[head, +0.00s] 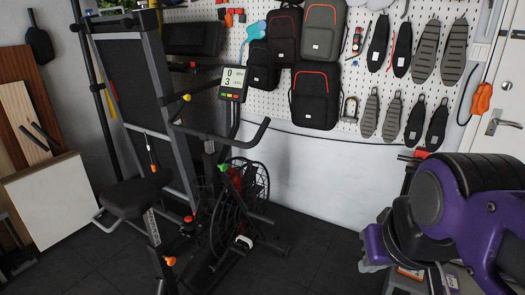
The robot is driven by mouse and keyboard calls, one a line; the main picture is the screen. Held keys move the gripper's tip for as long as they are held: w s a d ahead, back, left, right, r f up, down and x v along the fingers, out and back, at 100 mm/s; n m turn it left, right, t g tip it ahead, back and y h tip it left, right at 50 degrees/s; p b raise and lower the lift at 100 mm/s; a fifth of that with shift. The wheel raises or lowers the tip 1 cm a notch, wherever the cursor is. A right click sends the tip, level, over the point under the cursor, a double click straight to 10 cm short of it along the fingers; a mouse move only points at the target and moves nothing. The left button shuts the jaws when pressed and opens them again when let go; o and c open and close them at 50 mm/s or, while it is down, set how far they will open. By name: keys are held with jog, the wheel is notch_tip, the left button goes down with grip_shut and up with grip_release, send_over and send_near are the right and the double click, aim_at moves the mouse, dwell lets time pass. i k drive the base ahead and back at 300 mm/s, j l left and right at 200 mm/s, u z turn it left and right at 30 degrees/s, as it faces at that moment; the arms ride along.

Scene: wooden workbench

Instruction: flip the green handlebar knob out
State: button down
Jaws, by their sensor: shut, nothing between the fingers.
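A small green knob (223,167) shows on the exercise bike, below the handlebar and at the upper left edge of the caged fan wheel. At this size I cannot tell which way it is turned. The black handlebar (240,136) reaches right from the bike's post, under a small display. My purple and black arm fills the lower right, well to the right of the bike and apart from the knob. I cannot make out my gripper's fingers in this view.
The exercise bike (131,197) stands on dark floor tiles before a folded frame. Yellow (186,97), red (188,219) and orange (170,261) knobs show on or near it. A pegboard (340,75) with bags hangs behind. The floor between bike and arm is clear.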

aim_at(223, 167)
jog(key=i+l+z, duration=0.1)
jog(key=i, duration=0.85)
jog(key=i+j, duration=0.35)
jog(key=j, duration=0.15)
jog(key=i+j, duration=0.35)
jog(key=j, duration=0.15)
jog(key=l+z, duration=0.1)
jog(key=i+l+z, duration=0.1)
jog(key=l, duration=0.2)
jog(key=k, duration=0.15)
jog(key=i+j+u, duration=0.15)
jog(key=j, duration=0.25)
jog(key=k, duration=0.05)
